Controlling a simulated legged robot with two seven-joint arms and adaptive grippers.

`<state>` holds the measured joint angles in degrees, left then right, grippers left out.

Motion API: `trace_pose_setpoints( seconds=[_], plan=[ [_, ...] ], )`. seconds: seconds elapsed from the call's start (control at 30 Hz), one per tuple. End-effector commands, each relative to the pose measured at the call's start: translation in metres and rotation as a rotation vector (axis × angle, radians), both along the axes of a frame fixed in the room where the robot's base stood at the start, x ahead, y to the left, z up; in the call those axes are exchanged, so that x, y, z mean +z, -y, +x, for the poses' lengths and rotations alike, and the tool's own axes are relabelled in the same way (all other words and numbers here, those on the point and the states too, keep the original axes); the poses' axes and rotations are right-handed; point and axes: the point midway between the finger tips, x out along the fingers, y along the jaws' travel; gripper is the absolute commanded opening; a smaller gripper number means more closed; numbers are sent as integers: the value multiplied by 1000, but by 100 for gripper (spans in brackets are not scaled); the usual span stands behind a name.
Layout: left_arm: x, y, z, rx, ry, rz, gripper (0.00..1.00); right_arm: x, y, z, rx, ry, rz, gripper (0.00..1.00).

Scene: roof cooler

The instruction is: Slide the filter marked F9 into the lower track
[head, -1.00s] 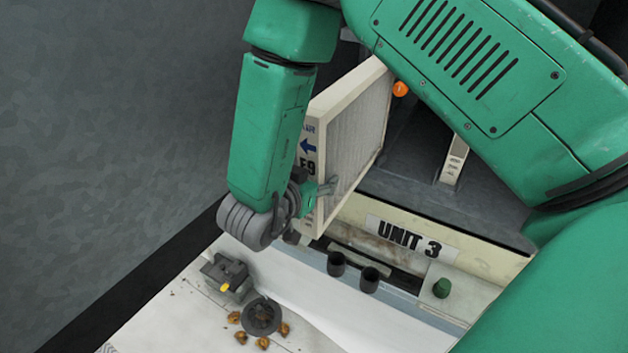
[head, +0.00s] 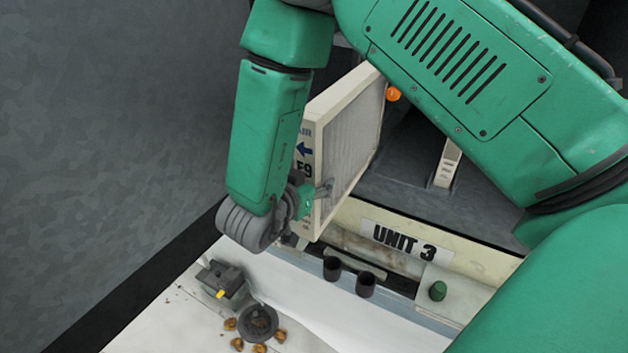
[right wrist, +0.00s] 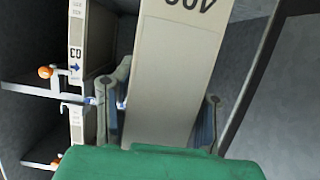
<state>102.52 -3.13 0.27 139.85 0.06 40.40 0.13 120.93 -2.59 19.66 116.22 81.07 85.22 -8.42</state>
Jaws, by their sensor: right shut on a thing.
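The filter marked F9 (head: 345,140) has a pale frame, a pleated grey face and a blue arrow above its mark. It stands on edge, tilted, at the UNIT 3 housing (head: 470,252). My right gripper (head: 318,192) is shut on its near side. In the right wrist view the held filter (right wrist: 175,75) lies between the two fingers (right wrist: 165,112), its print upside down. The tracks (right wrist: 35,90) show at the left there; I cannot tell whether the filter touches them. My left gripper is not in view.
Another pale filter (right wrist: 90,45) with a blue arrow stands left of the held one; an orange knob (right wrist: 45,72) is beside it. Two black cups (head: 332,268), a green knob (head: 438,291), a grey block (head: 220,277) and a dark round dish (head: 258,322) are in front of the housing.

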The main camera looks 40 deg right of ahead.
Motion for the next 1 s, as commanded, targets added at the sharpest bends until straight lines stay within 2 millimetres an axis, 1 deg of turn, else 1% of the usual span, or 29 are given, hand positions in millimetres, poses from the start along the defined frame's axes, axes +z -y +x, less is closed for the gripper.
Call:
trace_pose_setpoints(
  seconds=[1.0],
  plan=[
    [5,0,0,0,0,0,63,-1,44,18,-1,1,-4,0]
  ],
)
